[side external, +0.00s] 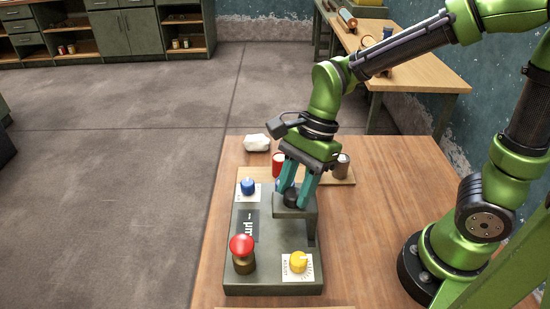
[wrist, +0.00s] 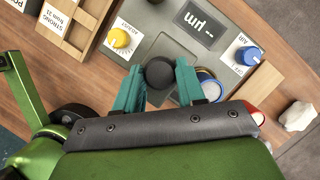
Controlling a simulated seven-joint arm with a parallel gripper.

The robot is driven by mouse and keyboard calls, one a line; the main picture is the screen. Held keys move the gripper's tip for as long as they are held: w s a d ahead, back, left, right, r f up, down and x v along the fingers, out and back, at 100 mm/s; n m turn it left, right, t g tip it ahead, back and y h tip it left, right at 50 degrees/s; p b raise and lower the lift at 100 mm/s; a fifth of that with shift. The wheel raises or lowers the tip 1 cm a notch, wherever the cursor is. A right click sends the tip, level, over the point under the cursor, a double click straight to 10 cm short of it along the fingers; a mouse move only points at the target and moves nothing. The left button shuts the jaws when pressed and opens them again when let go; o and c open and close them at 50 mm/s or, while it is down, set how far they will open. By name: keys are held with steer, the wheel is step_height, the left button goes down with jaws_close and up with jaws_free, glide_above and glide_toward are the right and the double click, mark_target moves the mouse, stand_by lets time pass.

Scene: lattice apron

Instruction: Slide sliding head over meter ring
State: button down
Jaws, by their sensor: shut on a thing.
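The sliding head is a dark grey block (side external: 308,213) with a black round knob on top; it stands at the right side of the grey device (side external: 275,275). In the wrist view the black knob (wrist: 160,73) sits between the teal fingers. My gripper (side external: 292,198) is shut on this knob from above; the fingers touch it on both sides. A round blue-and-white part (wrist: 207,84), perhaps the meter ring, shows beside the right finger in the wrist view, partly hidden by it. I cannot tell whether the head covers any of it.
Behind are a red can (side external: 278,164), a brown can (side external: 342,165) and a white lump (side external: 257,142). The table right of the device is clear.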

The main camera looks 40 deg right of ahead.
steer(key=w+d, duration=0.6)
steer(key=c, duration=0.7)
jaws_free()
steer(key=shift+o, duration=0.2)
steer(key=shift+s+a, duration=0.1)
steer(key=v, duration=1.7)
steer(key=s+f+n+t+h, duration=0.2)
steer(key=s+f+n+t, duration=0.3)
steer(key=s+n, duration=0.5)
steer(key=a+n+t, duration=0.1)
steer(key=n+t, duration=0.1)
steer(key=n, duration=0.2)
steer(key=shift+f, duration=0.4)
